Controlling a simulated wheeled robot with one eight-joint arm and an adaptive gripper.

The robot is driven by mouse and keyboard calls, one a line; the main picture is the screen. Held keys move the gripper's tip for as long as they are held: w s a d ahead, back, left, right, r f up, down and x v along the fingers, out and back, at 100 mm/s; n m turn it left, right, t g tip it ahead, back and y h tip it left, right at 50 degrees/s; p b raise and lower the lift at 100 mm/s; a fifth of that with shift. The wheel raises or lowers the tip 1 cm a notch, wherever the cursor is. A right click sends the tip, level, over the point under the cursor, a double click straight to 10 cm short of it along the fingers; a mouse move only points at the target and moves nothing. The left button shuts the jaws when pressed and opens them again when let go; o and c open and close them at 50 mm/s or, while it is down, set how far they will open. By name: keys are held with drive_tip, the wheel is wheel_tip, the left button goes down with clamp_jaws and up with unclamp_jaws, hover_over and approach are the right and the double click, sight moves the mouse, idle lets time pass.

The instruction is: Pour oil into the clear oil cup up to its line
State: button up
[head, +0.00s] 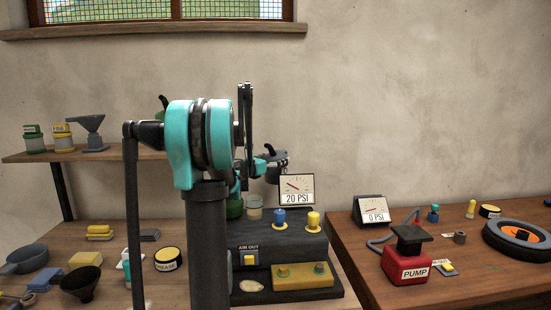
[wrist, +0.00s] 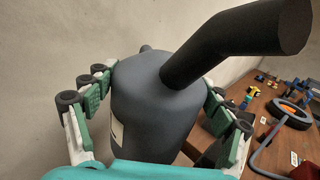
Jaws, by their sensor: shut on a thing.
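My gripper (wrist: 160,88) is shut on a dark grey oil can (wrist: 150,105) with a thick black angled spout; green finger pads press it from both sides in the wrist view. In the head view my gripper (head: 258,168) and part of the can (head: 277,168) show behind my arm, above the dark machine (head: 250,238). A small pale see-through cup (head: 254,214), likely the clear oil cup, stands at the machine's back left, below the can. Its line and oil level are too small to make out. The cup cannot be made out in the wrist view.
A 20 PSI gauge (head: 297,189) and blue (head: 279,220) and yellow (head: 313,222) knobs stand close right of the cup. A green jar (head: 234,208) is beside it. The right table holds a red pump (head: 407,262) and a wheel (head: 518,237). A shelf (head: 100,154) is at left.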

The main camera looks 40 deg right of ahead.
drive_tip(key=shift+a+r+m+h, duration=0.25)
drive_tip(key=shift+r+m+h, duration=0.05)
drive_tip(key=shift+r+h, duration=0.65)
drive_tip(key=shift+s+a+r+m+h, duration=0.1)
drive_tip(key=shift+a+r+m+h, duration=0.1)
drive_tip(key=shift+r+h, duration=0.45)
drive_tip(key=shift+s+a+r+m+h, duration=0.1)
drive_tip(key=shift+a+r+h, duration=0.1)
drive_tip(key=shift+r, duration=0.85)
drive_tip(key=shift+s+a+r+m+g+h, duration=0.2)
drive_tip(key=shift+a+r+m+h, duration=0.25)
drive_tip(key=shift+r, duration=0.6)
drive_tip(key=shift+s+a+r+m+g+h, duration=0.1)
drive_tip(key=shift+a+r+m+g+h, duration=0.15)
drive_tip(key=shift+r+h, duration=0.6)
drive_tip(key=shift+s+a+r+m+g+h, duration=0.15)
drive_tip(key=shift+a+r+h, duration=0.25)
drive_tip(key=shift+r, duration=0.8)
drive_tip(key=shift+s+a+r+m+g+h, duration=0.15)
drive_tip(key=shift+r+m+g+h, duration=0.3)
drive_tip(key=shift+r, duration=0.35)
drive_tip(key=shift+w+a+r+m+g+h, duration=0.15)
drive_tip(key=shift+r+m+g+h, duration=0.2)
drive_tip(key=shift+r+h, duration=0.3)
drive_tip(key=shift+r, duration=0.2)
